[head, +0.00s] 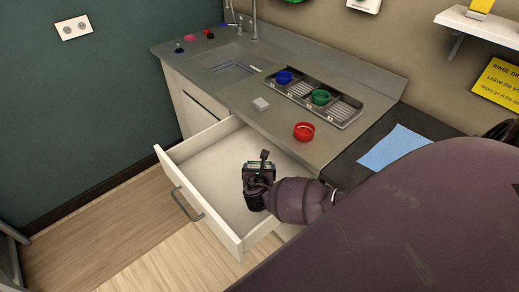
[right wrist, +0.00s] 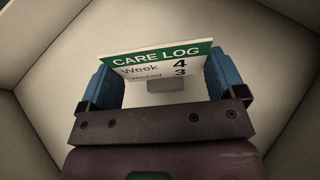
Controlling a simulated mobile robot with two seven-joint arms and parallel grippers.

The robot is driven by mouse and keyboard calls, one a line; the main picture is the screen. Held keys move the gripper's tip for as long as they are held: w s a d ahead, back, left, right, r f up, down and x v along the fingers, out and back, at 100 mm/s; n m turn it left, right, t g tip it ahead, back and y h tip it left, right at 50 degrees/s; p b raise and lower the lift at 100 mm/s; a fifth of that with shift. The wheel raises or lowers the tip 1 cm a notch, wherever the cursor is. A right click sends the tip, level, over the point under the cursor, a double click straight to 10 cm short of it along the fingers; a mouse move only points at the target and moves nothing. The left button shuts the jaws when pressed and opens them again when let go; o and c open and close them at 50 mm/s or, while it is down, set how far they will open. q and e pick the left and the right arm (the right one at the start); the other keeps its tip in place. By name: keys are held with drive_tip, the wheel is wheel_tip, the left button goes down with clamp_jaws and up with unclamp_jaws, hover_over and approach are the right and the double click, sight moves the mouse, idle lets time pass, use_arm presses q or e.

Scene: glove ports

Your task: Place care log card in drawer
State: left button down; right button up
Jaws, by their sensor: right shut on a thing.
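The care log card (right wrist: 165,62) is white with a green header and the words "CARE LOG" and "Week 4". In the right wrist view it sits between the two blue finger pads of my right gripper (right wrist: 163,88), which is shut on it. The drawer (head: 213,178) is white and pulled open below the counter. In the head view my right gripper (head: 259,172) is over or inside the drawer, and the drawer's pale walls surround it in the wrist view. I cannot tell whether the card touches the drawer floor. My left gripper is not in view.
A red ring (head: 304,131) and a small white block (head: 261,104) lie on the counter above the drawer. A grey tray (head: 345,112) holds a blue ring (head: 284,77) and a green ring (head: 321,97). A blue cloth (head: 394,148) lies at right. The sink (head: 236,66) is behind.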

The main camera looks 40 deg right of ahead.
wheel_tip(320, 180, down, 2)
drive_tip(key=shift+f, duration=0.25)
drive_tip(key=w+d, duration=0.2)
drive_tip(key=w, duration=0.1)
drive_tip(key=shift+w+d+f+b, duration=0.1)
drive_tip(key=shift+d+f+b, duration=0.05)
drive_tip(key=shift+d+b, duration=0.2)
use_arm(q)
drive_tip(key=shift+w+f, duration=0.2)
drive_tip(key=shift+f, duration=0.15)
use_arm(e)
drive_tip(key=shift+f, duration=0.45)
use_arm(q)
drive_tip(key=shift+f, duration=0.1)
use_arm(e)
drive_tip(key=shift+f, duration=0.15)
drive_tip(key=o, duration=0.6)
drive_tip(key=shift+s+a+r, duration=0.2)
drive_tip(key=shift+s+r, duration=0.05)
drive_tip(key=p+v, duration=0.2)
drive_tip(key=v, duration=0.9)
drive_tip(key=shift+s+a+r, duration=0.1)
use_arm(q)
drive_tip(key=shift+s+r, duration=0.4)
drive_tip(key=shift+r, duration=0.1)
